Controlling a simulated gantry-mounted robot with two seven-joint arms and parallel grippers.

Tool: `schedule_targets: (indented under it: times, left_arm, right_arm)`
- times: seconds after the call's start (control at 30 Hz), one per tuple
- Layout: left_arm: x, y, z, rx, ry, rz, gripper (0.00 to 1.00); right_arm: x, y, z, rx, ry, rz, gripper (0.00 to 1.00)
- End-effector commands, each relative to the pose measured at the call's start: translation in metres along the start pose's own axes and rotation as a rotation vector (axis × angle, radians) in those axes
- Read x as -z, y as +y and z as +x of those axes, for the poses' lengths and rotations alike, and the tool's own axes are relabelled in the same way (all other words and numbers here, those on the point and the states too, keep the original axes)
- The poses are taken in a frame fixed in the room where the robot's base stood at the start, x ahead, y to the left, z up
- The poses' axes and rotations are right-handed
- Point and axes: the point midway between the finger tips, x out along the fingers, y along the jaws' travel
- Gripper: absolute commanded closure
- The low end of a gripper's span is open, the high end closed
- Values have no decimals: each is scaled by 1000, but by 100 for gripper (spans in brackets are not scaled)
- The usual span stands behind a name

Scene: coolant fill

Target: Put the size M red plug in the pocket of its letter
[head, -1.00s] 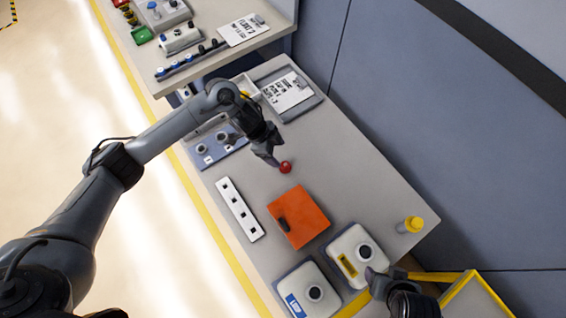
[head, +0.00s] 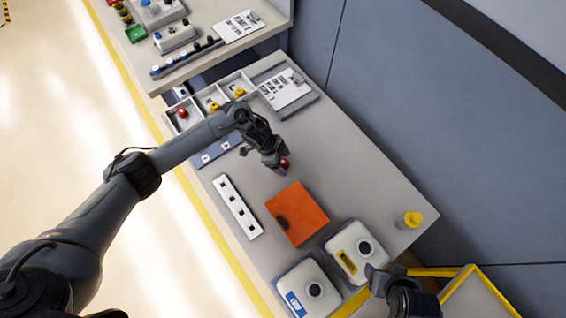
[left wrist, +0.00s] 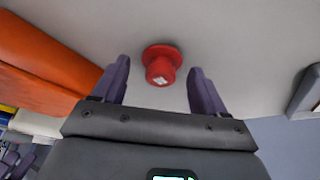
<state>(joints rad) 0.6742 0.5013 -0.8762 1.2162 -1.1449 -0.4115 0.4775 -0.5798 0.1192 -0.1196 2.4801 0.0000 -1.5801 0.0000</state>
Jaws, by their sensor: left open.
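A red plug (head: 285,163) stands on the grey table, partly hidden by my left gripper (head: 278,168). In the left wrist view the red plug (left wrist: 161,66) shows a wide round flange and a white mark too small to read. It lies between and slightly beyond the open left fingertips, apart from both. A white strip (head: 227,187) with several square holes lies to the left; no letters are readable on it. Another red plug (head: 183,113) sits in the compartment tray at the back. My right gripper (head: 376,281) is at the bottom right, its jaws unclear.
An orange block (head: 307,207) lies just in front of the plug. Two white canisters (head: 340,237) (head: 302,274) stand at the front edge, and a yellow-topped bottle (head: 412,220) is at right. A clipboard (head: 306,101) lies at the back. The table right of the plug is clear.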

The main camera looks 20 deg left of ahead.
Motion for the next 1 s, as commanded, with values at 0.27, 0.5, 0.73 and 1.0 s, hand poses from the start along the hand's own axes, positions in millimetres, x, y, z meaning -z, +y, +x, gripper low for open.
schedule_targets:
  times: [0.27, 0.5, 0.73, 1.0]
  left_arm:
    - [0, 0, 6, 0, 0, 1, 27]
    - [0, 0, 6, 0, 0, 1, 53]
    - [0, 0, 6, 0, 0, 1, 87]
    - [1, 0, 4, 1, 0, 1, 87]
  right_arm:
    - [0, -1, 1, 2, 0, 2, 35]
    - [0, -1, 1, 2, 0, 2, 35]
    - [0, -1, 1, 2, 0, 1, 35]
    - [-1, 1, 0, -2, -1, -4, 35]
